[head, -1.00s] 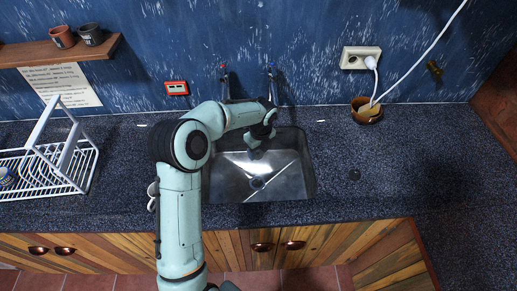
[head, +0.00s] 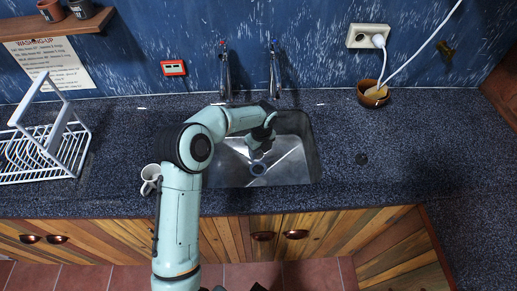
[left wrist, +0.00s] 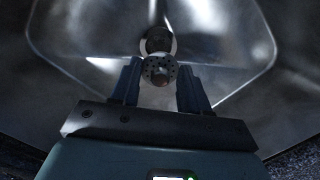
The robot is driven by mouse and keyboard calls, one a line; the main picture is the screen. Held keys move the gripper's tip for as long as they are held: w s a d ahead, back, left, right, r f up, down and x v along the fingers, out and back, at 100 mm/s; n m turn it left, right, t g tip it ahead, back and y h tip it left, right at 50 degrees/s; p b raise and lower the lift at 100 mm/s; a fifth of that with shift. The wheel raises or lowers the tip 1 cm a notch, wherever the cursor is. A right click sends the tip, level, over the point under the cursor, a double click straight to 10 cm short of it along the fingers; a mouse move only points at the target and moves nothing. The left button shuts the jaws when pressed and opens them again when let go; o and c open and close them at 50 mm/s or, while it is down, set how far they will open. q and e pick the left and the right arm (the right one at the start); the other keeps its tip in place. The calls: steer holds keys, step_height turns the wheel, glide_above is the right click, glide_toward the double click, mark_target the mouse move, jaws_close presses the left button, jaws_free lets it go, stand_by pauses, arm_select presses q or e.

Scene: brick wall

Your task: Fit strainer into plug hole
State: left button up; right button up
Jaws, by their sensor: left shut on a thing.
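The metal sink (head: 298,172) is set in the dark speckled counter, with its round plug hole (head: 258,168) in the basin floor. My left gripper (head: 262,158) reaches down into the sink, just behind the plug hole in the head view. In the left wrist view its fingers (left wrist: 160,88) are shut on the strainer (left wrist: 158,70), a small perforated metal disc. The plug hole (left wrist: 157,40) shows dark just beyond the strainer, partly hidden by it. The strainer appears apart from the hole, but the exact gap cannot be told. My right gripper is out of view.
Two taps (head: 225,72) stand behind the sink. A white mug (head: 150,176) is beside my left arm, and a white dish rack (head: 62,150) stands at the left.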

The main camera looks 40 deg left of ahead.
arm_select(q)
step_height(320, 180, down, 3)
steer(key=shift+f+b, duration=0.1)
steer(key=shift+b, duration=0.8)
steer(key=shift+f+b, duration=0.95)
steer(key=shift+f, duration=1.75)
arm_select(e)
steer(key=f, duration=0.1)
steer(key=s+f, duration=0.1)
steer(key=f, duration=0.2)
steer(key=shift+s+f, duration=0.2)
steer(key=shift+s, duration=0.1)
arm_select(q)
steer(key=shift+f, duration=0.2)
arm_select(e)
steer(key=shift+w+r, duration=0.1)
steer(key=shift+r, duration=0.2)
arm_select(q)
steer(key=shift+f, duration=0.4)
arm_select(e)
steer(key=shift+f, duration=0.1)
